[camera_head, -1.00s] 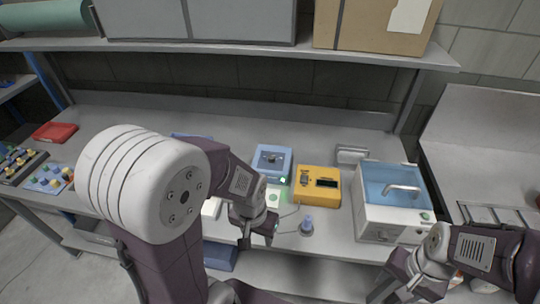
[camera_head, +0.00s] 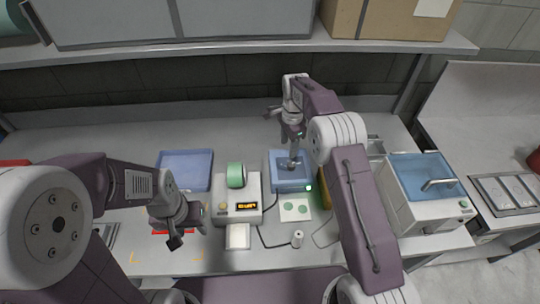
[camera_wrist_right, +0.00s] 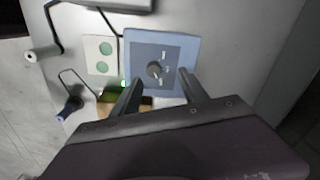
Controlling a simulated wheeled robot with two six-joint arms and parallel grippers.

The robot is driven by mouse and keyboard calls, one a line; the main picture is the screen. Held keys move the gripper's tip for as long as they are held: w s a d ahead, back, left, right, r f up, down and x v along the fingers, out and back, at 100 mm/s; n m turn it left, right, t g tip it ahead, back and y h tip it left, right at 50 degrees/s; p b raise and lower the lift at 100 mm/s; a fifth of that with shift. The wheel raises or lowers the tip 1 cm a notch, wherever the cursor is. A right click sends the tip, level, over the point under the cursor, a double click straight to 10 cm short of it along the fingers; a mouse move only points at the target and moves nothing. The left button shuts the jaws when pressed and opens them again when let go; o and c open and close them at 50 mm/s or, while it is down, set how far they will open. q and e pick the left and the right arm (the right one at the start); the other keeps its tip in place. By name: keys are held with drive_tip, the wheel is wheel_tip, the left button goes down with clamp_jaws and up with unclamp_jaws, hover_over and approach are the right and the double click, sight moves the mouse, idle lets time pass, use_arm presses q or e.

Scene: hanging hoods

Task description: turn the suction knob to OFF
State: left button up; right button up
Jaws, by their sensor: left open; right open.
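The suction knob (camera_wrist_right: 153,69) is a small dark round dial on the grey face of a blue box (camera_wrist_right: 190,46), with small markings beside it. The blue box also shows in the head view (camera_head: 279,181), on the bench with a green light at its front right corner. My right gripper (camera_wrist_right: 160,78) is open and above the blue box; its two fingers appear on either side of the knob in the wrist view. I cannot tell whether they touch it. My left gripper (camera_head: 176,240) is open and empty at the bench's front left.
A white device with an amber display (camera_head: 238,205) and a green roll stands left of the blue box. A card with green dots (camera_head: 294,208) lies in front. A blue tray (camera_head: 186,168) is behind. A blue-lidded bath (camera_head: 420,175) stands right. My right arm partly hides a yellow box.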

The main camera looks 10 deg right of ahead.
sight(291, 164)
drive_tip(key=f, duration=0.2)
drive_tip(key=f+p, duration=0.1)
drive_tip(key=f, duration=0.1)
drive_tip(key=s+d+f, duration=0.1)
drive_tip(key=f, duration=0.1)
drive_tip(key=shift+f+p, duration=0.35)
drive_tip(key=shift+p, duration=0.05)
drive_tip(key=shift+d+f, duration=0.25)
drive_tip(key=shift+f, duration=0.25)
drive_tip(key=shift+d+f, duration=0.2)
drive_tip(key=shift+f, duration=0.25)
drive_tip(key=shift+d+f, duration=0.15)
drive_tip(key=shift+w+a, duration=0.1)
drive_tip(key=shift+a, duration=0.2)
drive_tip(key=c, duration=0.8)
use_arm(q)
drive_tip(key=r, duration=0.1)
drive_tip(key=s+d+r, duration=0.1)
drive_tip(key=shift+d+r, duration=0.3)
use_arm(e)
clamp_jaws()
